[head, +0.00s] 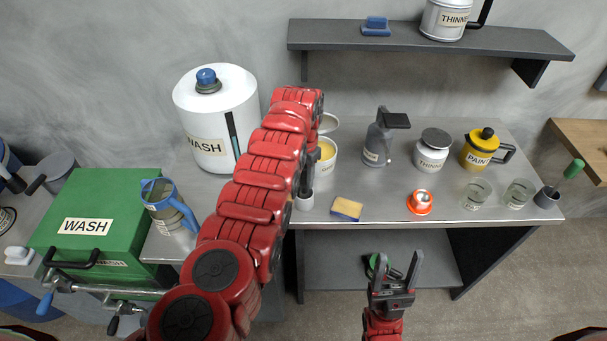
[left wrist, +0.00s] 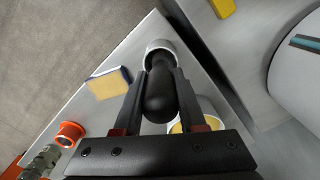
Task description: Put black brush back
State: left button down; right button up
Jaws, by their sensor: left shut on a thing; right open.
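My left gripper (head: 311,165) is shut on the black brush (left wrist: 159,92), which hangs upright between its fingers; the fingers also show in the left wrist view (left wrist: 160,100). The brush's lower end is at the mouth of a small white cup (left wrist: 153,50). The rim appears around it, but I cannot tell how deep it sits. In the head view the cup (head: 304,202) stands at the table's front left, and my arm mostly hides the brush. My right gripper (head: 396,278) is open and empty in front of the table.
A yellow-and-blue sponge (head: 346,209) and an orange-and-white item (head: 420,202) lie right of the cup. An open tin (head: 326,158) stands just behind it. A dark cup (head: 547,198) with a green-handled tool stands far right. The WASH tank (head: 210,146) is on the left.

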pick_arm(q)
jog(key=shift+f, duration=0.3)
jog(key=shift+c, duration=2.4)
grip_release()
jog(key=shift+r, duration=0.2)
notch_tip(320, 180, up, 10)
jog(key=b, duration=0.3)
jog(key=shift+f+b, duration=0.25)
jog(key=shift+b, duration=0.15)
jog(key=shift+w+r+p, duration=0.1)
jog(key=shift+r+p, duration=0.5)
jog(key=shift+r, duration=0.15)
jog(key=shift+r+p, duration=0.35)
jog(key=shift+r, duration=0.2)
jog(key=shift+f, duration=0.1)
